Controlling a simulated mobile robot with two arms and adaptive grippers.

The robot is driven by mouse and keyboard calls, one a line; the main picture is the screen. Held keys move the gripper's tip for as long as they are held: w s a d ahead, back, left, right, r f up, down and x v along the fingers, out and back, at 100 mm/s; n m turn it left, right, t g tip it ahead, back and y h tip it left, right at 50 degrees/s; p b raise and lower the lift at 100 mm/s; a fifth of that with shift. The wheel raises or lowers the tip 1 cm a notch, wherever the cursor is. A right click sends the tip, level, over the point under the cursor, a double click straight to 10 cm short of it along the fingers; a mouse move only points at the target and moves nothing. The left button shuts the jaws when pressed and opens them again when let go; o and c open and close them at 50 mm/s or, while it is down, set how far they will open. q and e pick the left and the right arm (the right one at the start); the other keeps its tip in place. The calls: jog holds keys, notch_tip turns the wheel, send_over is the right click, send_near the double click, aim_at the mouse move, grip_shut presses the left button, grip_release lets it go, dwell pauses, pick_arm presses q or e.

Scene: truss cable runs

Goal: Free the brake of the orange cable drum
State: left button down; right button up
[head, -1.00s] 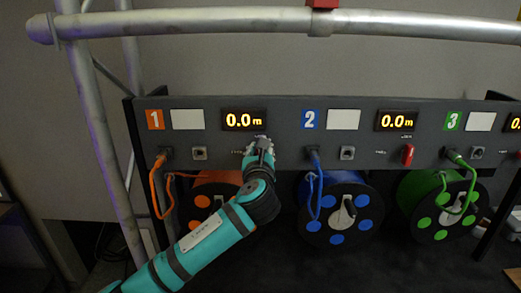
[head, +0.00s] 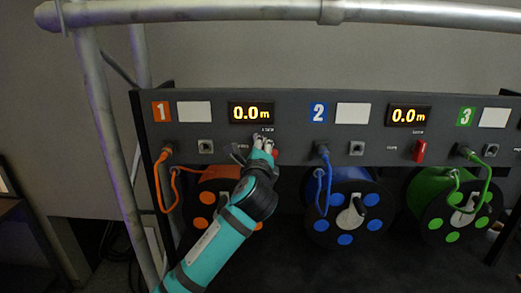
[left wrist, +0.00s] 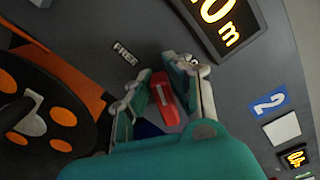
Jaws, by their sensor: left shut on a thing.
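The orange cable drum (head: 208,197) hangs under the panel at station 1, partly behind my left arm; its orange-spotted side shows in the left wrist view (left wrist: 62,116). Its red brake lever (left wrist: 164,98) sits on the panel below the 0.0 m display. My left gripper (head: 254,146) is at this lever, with a finger on either side in the left wrist view, shut on it. A FREE label (left wrist: 125,53) lies on the panel beside the gripper. In the head view a LOCK label (head: 267,130) is above the lever, which is mostly hidden by the fingers.
The blue drum (head: 349,208) and green drum (head: 455,206) hang to the right. The blue station's red lever (head: 420,150) stands upright. An orange cable (head: 158,185) loops left of my arm. A metal truss tube (head: 230,12) crosses above the panel.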

pick_arm(q)
jog(key=n+b, duration=0.1)
jog(key=n, duration=0.1)
jog(key=f+n+b, duration=0.1)
jog(key=n, duration=0.2)
jog(key=shift+a+f, duration=0.15)
jog(key=shift+f, duration=0.05)
jog(key=shift+n, duration=0.3)
jog(key=c, duration=1.2)
grip_release()
jog(key=shift+c, duration=0.2)
jog(key=s, duration=1.2)
